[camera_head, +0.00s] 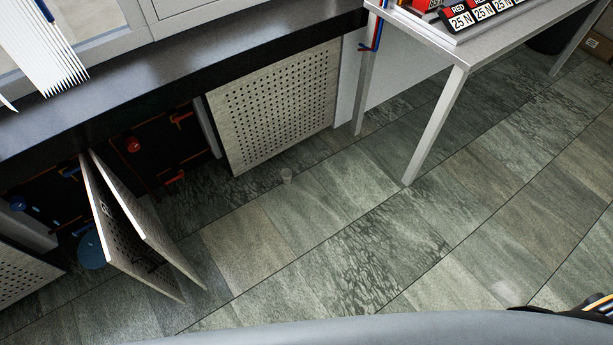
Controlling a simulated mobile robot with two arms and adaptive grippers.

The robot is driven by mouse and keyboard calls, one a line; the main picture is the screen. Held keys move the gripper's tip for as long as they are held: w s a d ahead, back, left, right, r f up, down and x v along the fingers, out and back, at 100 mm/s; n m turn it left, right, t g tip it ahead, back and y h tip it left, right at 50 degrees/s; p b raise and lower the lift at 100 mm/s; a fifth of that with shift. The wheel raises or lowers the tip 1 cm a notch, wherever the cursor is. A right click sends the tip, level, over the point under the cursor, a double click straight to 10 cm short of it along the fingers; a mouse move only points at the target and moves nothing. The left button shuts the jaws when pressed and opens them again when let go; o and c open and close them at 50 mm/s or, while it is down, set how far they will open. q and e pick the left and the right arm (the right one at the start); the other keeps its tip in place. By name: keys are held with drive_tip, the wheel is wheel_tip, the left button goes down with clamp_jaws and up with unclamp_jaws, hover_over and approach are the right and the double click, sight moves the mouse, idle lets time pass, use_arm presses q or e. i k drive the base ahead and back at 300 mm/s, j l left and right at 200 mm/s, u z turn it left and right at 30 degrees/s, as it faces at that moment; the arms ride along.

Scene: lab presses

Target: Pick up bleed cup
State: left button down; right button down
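Neither of my grippers is in view.
Open perforated doors (135,230) stick out at left, beside a blue round object (91,250). A table (480,40) with labelled "25 N" boxes stands at upper right. The floor (330,245) in front is clear.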

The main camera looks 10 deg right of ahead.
sight(286, 174)
drive_tip(key=i+l+u, duration=0.15)
drive_tip(key=i+l, duration=0.15)
drive_tip(key=i+l+u, duration=0.35)
drive_tip(key=i+l, duration=0.2)
drive_tip(key=l, duration=0.3)
drive_tip(key=i+l+u, duration=0.15)
drive_tip(key=l, duration=0.3)
drive_tip(key=i, duration=0.1)
